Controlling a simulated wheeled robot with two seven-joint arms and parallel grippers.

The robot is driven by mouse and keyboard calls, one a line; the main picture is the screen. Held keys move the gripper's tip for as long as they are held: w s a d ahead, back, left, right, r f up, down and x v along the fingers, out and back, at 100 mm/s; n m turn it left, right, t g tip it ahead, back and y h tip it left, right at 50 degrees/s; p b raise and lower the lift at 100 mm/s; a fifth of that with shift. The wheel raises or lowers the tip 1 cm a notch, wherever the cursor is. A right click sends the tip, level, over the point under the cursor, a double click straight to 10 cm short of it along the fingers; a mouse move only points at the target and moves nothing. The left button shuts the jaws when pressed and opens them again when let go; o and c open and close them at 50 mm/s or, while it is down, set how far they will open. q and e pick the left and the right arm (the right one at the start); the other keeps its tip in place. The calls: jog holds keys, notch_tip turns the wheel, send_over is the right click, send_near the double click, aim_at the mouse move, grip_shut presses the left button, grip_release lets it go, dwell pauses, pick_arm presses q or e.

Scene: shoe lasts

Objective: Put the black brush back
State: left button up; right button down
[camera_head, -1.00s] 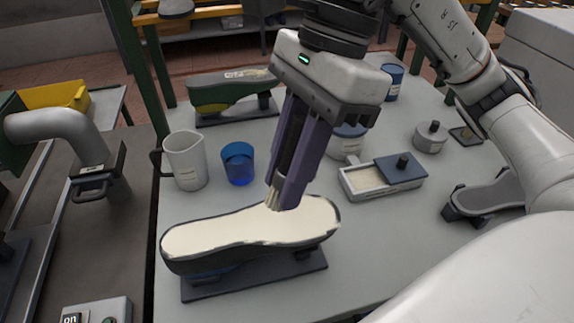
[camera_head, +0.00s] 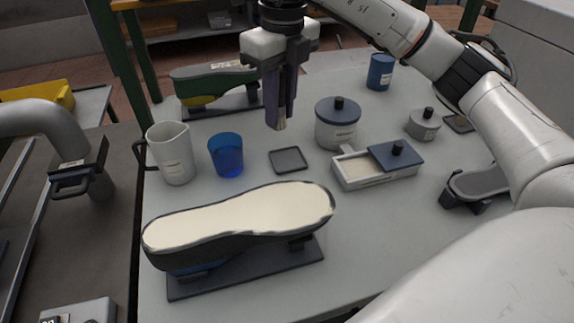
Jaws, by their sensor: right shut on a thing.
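My right gripper (camera_head: 281,112) is shut on the black brush, pointing down above the table. The purple fingers hide most of the brush; its pale bristle tip (camera_head: 281,125) shows below them. The brush hangs upright, apart from everything beneath it. The blue cup (camera_head: 227,158) stands to the left of and below the gripper in the picture. A small dark square tray (camera_head: 289,151) lies empty on the table to the cup's right. The shoe last (camera_head: 240,215) with a cream-coated sole lies sole up on a dark stand in front.
A white jug (camera_head: 172,155) stands left of the cup. A lidded pot (camera_head: 337,125) and a white box with a blue lid (camera_head: 375,167) stand right of the tray. A green shoe last (camera_head: 210,85) is behind.

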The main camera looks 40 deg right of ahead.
jog(key=d+f, duration=0.1)
jog(key=f, duration=0.1)
jog(key=w+d+f+m, duration=0.1)
jog(key=f, duration=0.1)
jog(key=d+f+m, duration=0.1)
jog(key=f, duration=0.2)
jog(key=shift+w+f+g, duration=0.1)
jog(key=shift+w+g, duration=0.15)
jog(key=shift+g, duration=0.05)
jog(key=shift+f, duration=2.05)
jog(key=shift+f, duration=0.2)
jog(key=c, duration=1.5)
grip_release()
jog(key=shift+r, duration=0.1)
notch_tip(320, 180, up, 12)
jog(key=shift+s+r, duration=0.1)
